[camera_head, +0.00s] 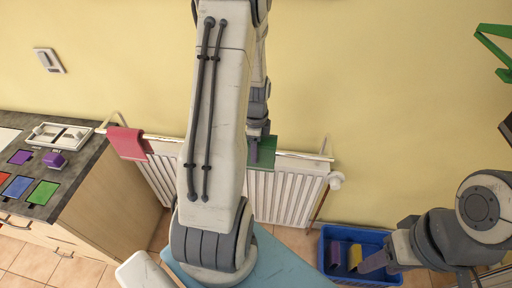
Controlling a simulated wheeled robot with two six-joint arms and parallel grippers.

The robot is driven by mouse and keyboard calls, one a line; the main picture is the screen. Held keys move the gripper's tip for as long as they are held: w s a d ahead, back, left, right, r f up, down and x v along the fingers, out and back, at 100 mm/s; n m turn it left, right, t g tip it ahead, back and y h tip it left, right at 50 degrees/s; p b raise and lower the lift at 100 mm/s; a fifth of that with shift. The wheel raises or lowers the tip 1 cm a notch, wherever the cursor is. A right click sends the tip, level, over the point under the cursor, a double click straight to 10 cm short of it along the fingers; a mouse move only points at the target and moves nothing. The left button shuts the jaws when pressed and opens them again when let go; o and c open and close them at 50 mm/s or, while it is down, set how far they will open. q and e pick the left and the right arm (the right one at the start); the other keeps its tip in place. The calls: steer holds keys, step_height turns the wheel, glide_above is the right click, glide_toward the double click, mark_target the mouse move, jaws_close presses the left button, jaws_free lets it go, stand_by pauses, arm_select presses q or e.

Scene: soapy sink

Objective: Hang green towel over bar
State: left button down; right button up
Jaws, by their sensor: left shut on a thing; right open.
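The green towel (267,153) is at the wall, in front of the right part of the pale bar (302,155) above the radiator. My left gripper (255,150) is shut on the green towel at the bar's height. Most of the towel is hidden behind my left arm and gripper, so I cannot tell whether it lies over the bar or only beside it. My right gripper (368,264) is open at the lower right, close to the blue crate and away from the towel.
A red towel (127,143) hangs over the bar's left end. The white radiator (285,200) stands below. The blue crate (372,238) on the floor holds purple and yellow items. A counter (85,165) with coloured pieces and a purple block (54,159) is at left.

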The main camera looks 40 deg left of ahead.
arm_select(q)
steer(key=shift+f+b, duration=1.25)
steer(key=shift+f, duration=0.8)
steer(key=shift+c, duration=0.2)
jaws_free()
steer(key=shift+r, duration=0.1)
